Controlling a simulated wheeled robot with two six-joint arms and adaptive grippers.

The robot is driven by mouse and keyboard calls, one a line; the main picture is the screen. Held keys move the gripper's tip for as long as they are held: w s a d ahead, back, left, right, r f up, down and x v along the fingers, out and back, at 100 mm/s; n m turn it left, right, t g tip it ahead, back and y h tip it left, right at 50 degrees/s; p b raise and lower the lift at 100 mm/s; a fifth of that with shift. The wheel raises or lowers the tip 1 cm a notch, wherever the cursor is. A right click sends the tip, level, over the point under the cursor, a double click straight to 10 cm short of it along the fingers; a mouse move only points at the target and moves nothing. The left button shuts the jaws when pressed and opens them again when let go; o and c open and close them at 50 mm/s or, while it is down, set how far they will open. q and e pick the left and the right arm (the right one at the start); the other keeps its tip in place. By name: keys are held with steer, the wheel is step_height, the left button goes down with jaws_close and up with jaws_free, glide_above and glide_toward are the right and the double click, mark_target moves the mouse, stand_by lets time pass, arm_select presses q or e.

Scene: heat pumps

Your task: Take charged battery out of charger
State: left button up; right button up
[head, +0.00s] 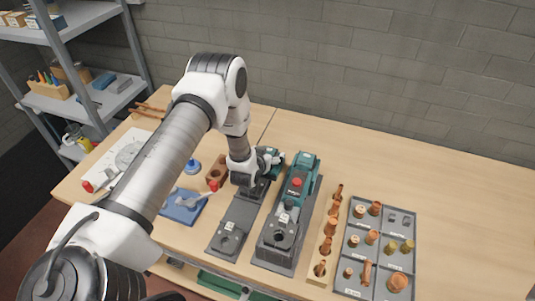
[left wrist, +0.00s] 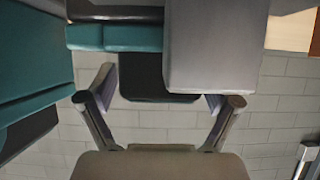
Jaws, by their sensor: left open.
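Two dark stations stand side by side on the bench. The right one (head: 272,252) carries a teal and black device (head: 300,178) with a red button. The left one (head: 228,237) has a teal part (head: 276,158) at its far end, partly hidden by my left gripper (head: 243,177). In the left wrist view my left gripper (left wrist: 158,90) is open, with its fingers on either side of a dark block (left wrist: 150,84) below a teal body (left wrist: 115,37). I cannot tell whether the fingers touch it, or which part is the battery. My right gripper is not in view.
A grey tray (head: 381,216) of copper and brass fittings and a wooden rack (head: 322,268) of fittings stand to the right. A blue mat (head: 183,213) lies left of the stations. The bench's right side (head: 460,210) is clear. Shelves (head: 85,15) stand at left.

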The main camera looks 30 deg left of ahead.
arm_select(q)
steer(key=shift+s+d+r, duration=0.1)
steer(key=shift+s+r, duration=0.1)
steer(key=shift+s, duration=0.05)
steer(key=c, duration=1.6)
steer(key=shift+o, duration=0.2)
